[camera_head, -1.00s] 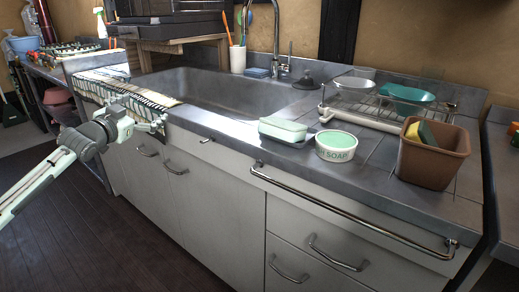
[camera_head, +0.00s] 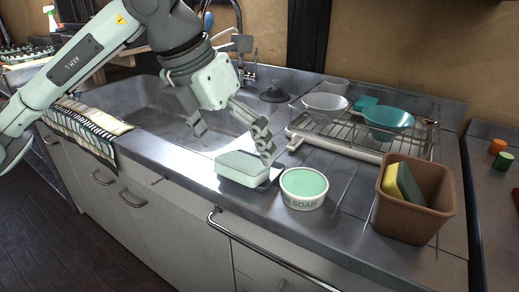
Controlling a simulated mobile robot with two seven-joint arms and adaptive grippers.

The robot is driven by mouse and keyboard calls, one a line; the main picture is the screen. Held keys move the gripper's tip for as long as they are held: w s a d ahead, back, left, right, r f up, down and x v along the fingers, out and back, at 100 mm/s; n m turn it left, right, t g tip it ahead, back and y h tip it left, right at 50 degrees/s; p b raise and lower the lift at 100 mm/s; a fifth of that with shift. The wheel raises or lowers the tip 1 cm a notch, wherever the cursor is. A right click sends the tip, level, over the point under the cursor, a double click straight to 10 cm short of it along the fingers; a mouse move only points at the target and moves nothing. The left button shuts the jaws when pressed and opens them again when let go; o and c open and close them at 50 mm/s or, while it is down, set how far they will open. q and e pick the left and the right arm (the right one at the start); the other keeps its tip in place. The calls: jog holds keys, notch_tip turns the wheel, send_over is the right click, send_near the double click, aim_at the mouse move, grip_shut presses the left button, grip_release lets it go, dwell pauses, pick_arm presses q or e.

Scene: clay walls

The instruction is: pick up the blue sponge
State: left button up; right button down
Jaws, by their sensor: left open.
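My left gripper (camera_head: 232,140) is open and empty, pointing down with its fingers spread over the front edge of the sink. Its right fingertip is close behind a pale green-and-white sponge-like block (camera_head: 242,167) on the counter; I cannot tell whether they touch. A blue sponge lay at the back of the sink by the faucet in the earlier frame. I cannot make it out now, as my arm covers much of that area. A small teal thing (camera_head: 365,103) shows behind the dish rack's bowls; what it is, I cannot tell. My right gripper is not in view.
A round soap tub (camera_head: 304,188) stands right of the pale block. A brown pot (camera_head: 415,203) holds a yellow and dark green sponge. The dish rack (camera_head: 345,150) carries bowls. The sink basin (camera_head: 140,105) looks empty. A striped towel (camera_head: 92,128) hangs at the left.

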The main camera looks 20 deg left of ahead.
aim_at(237, 163)
pick_arm(q)
jog(key=shift+y, duration=0.7)
jog(key=w+f, duration=0.1)
jog(key=f, duration=0.1)
jog(key=w+a+f, duration=0.1)
jog(key=f, duration=0.1)
jog(key=w+a+f, duration=0.1)
jog(key=w+f, duration=0.1)
jog(key=shift+f, duration=0.3)
jog(key=shift+c, duration=0.5)
jog(key=c, duration=0.6)
jog(key=shift+r+t, duration=0.1)
jog(key=shift+t, duration=0.2)
jog(key=shift+c, duration=0.2)
